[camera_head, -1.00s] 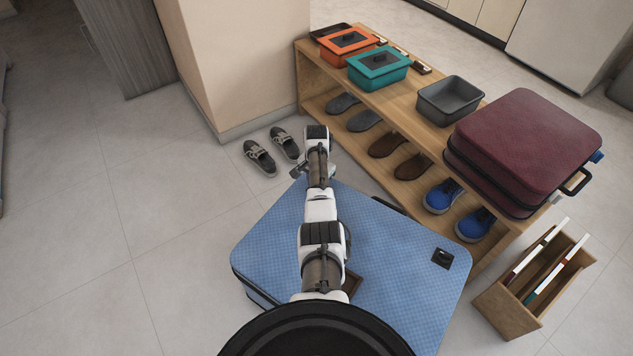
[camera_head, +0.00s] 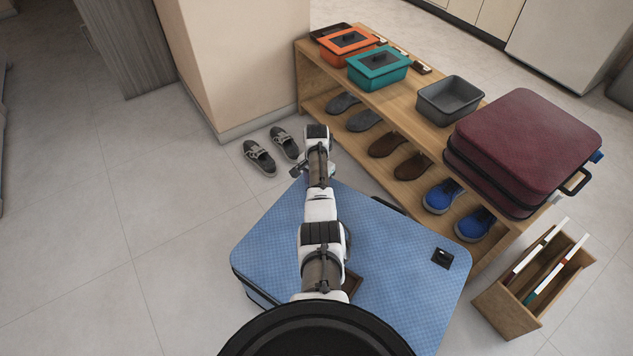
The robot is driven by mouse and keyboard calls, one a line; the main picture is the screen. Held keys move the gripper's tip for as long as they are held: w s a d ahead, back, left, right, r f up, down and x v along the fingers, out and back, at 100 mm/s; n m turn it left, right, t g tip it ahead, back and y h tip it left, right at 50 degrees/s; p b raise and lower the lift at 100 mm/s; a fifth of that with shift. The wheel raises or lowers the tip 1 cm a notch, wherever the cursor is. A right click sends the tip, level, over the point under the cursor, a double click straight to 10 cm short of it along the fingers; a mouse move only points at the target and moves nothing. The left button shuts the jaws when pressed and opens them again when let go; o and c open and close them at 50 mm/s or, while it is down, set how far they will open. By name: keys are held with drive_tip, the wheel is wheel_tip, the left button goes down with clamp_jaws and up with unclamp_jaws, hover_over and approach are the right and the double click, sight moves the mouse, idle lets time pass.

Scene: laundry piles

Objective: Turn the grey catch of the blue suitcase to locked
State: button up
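The blue suitcase (camera_head: 400,262) lies flat on the floor in the middle of the head view, under my arm. A black handle shows at its far right edge, next to the shelf. A small dark fitting (camera_head: 442,258) sits on its top near the right corner; I cannot tell what it is. The grey catch is not visible to me; the arm covers part of the suitcase. My gripper (camera_head: 300,171) is at the far end of the arm, near the suitcase's far left corner. It is small and mostly hidden by the arm, so its opening does not show.
A wooden shelf (camera_head: 402,101) holds lidded boxes, a grey bin (camera_head: 450,98), a maroon suitcase (camera_head: 530,140) and several shoes. A wooden file box (camera_head: 530,285) stands at the right. Grey shoes (camera_head: 260,158) lie near the wall corner. The floor at left is clear.

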wheel_tip(320, 180, up, 14)
drive_tip(key=p, duration=0.2)
drive_tip(key=shift+f, duration=0.15)
idle(0.4)
